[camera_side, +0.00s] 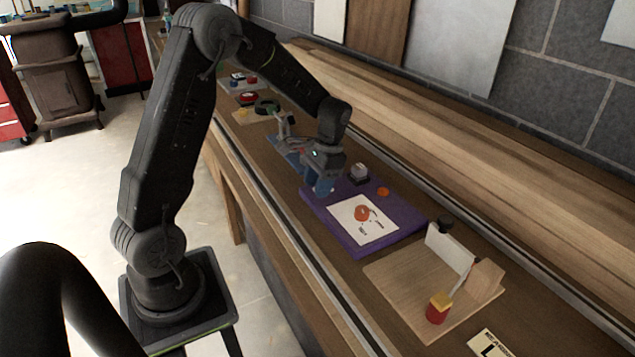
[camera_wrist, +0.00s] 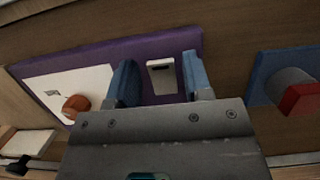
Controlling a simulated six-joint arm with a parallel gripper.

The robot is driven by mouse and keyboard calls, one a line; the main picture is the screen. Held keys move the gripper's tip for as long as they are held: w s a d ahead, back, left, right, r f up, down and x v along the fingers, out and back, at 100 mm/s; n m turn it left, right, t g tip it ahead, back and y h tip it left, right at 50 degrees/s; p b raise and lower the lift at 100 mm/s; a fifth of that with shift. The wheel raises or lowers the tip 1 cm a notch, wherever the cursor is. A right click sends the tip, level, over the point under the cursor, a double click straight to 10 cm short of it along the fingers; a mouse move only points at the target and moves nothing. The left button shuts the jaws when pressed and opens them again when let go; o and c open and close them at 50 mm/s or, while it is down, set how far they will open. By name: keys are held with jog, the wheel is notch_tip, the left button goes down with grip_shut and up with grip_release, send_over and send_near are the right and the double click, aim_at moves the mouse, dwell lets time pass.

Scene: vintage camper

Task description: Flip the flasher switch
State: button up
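Nothing shows gripped; contact with the plate cannot be told. In the side view my gripper hides the plate.
An orange knob (camera_side: 383,191) and a grey block (camera_side: 359,174) stand near the board's wall side. A wooden board (camera_side: 400,290) with a red and yellow piece (camera_side: 438,308) is at the right.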

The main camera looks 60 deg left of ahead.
jog(key=shift+o, duration=0.7)
jog(key=shift+r, duration=0.1)
jog(key=v, duration=1.3)
jog(key=shift+r, duration=0.3)
